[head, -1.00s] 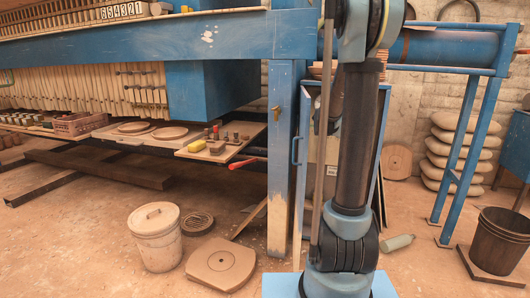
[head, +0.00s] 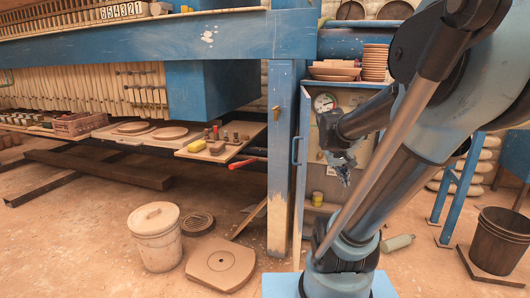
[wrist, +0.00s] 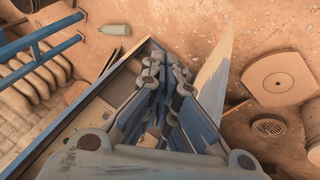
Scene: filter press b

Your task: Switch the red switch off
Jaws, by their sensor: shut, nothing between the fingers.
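My gripper (head: 345,177) hangs fingers-down in front of the open blue cabinet (head: 303,150) in the head view. In the wrist view its fingers (wrist: 164,72) are shut with nothing held. I cannot make out a red switch in either view. The cabinet's inside shows a pale back panel (head: 358,171) with a round gauge (head: 325,102) at upper left. My gripper and arm cover part of the panel. The wrist view also shows part of the cabinet's edge (wrist: 97,92) beside the fingers.
A lidded bucket (head: 156,238), a round-holed plate (head: 221,264), a bottle (head: 397,243) and a dark bucket (head: 498,241) stand or lie on the floor. Bowls (head: 335,70) sit atop the cabinet.

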